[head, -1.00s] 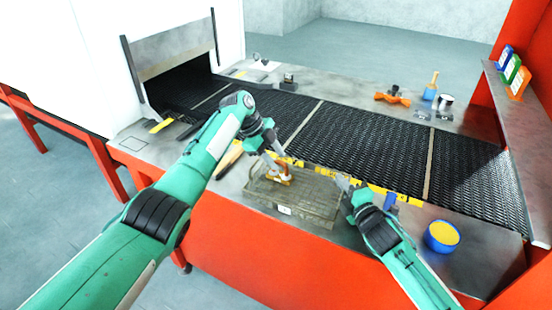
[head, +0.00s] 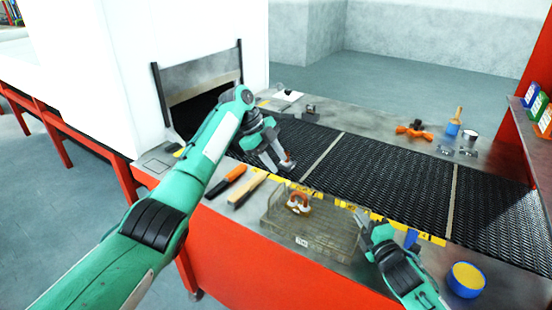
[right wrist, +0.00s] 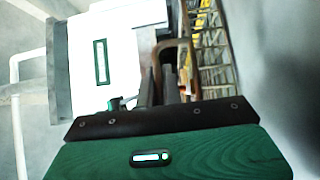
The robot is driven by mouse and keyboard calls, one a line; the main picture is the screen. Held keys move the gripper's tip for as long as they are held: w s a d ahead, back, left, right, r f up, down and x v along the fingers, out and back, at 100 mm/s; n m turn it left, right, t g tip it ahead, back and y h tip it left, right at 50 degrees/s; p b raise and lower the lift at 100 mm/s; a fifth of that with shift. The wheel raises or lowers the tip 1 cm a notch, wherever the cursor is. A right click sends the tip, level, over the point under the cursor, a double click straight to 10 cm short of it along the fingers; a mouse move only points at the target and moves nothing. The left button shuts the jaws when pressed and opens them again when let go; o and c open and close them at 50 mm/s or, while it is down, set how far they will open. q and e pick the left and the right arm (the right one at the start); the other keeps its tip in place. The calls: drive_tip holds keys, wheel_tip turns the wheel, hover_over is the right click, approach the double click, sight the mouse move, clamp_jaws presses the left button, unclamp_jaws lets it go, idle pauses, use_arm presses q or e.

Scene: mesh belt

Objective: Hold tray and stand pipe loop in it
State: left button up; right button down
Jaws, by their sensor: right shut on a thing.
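The tray (head: 325,243), a wire-mesh basket with a small white label, sits on the near steel ledge in front of the belt. The copper-coloured pipe loop (head: 299,203) is inside it, near its left back part, and looks upright. My left gripper (head: 281,163) is up and left of the tray, over the belt edge, apart from the loop; its fingers look open and empty. My right gripper (head: 361,219) is shut at the tray's right end. In the right wrist view its fingers (right wrist: 168,80) close by a brown handle-like bar beside the mesh (right wrist: 212,50).
An orange-handled tool (head: 225,181) and a wooden-handled tool (head: 247,190) lie left of the tray. A blue tub with yellow contents (head: 467,279) stands at right. The black mesh belt (head: 390,180) runs behind, with an orange valve-like part (head: 414,132) beyond it.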

drive_tip(key=c, duration=1.5)
unclamp_jaws()
